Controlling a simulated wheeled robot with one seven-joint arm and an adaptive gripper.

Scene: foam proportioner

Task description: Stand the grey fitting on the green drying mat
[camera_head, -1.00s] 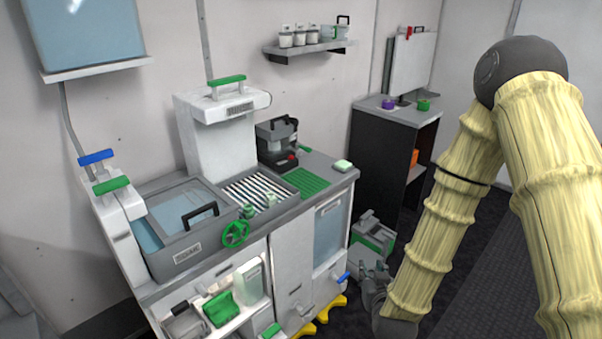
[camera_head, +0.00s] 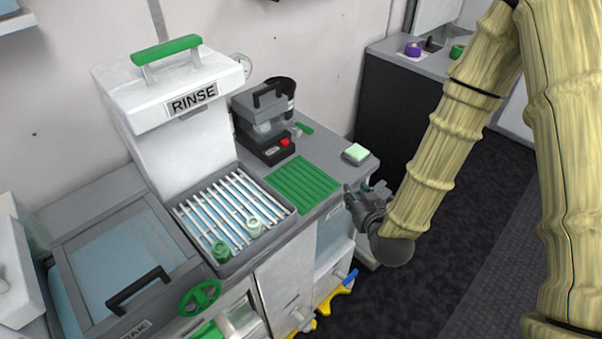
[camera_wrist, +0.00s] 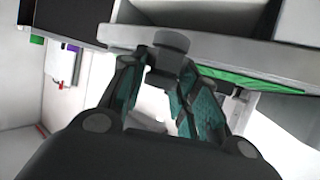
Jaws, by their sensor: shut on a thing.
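The green drying mat (camera_head: 302,185) lies flat on the counter, right of the rinse rack, and its surface is bare. My gripper (camera_head: 358,197) is just right of the mat, beside the counter's right edge. In the wrist view, my gripper (camera_wrist: 168,72) is shut on the grey fitting (camera_wrist: 172,42), whose round grey end shows between and beyond the fingertips. The fingers hide its lower part. In the head view I cannot make the fitting out apart from the dark gripper. A green strip (camera_wrist: 265,82) shows to the right in the wrist view, probably the mat.
A slatted rinse rack (camera_head: 287,214) holds a green piece (camera_head: 222,250) and a pale piece (camera_head: 254,226). A pale green sponge (camera_head: 355,153) lies behind the mat's right end. A dark machine (camera_head: 262,130) with a red button stands behind the mat. Open floor lies to the right.

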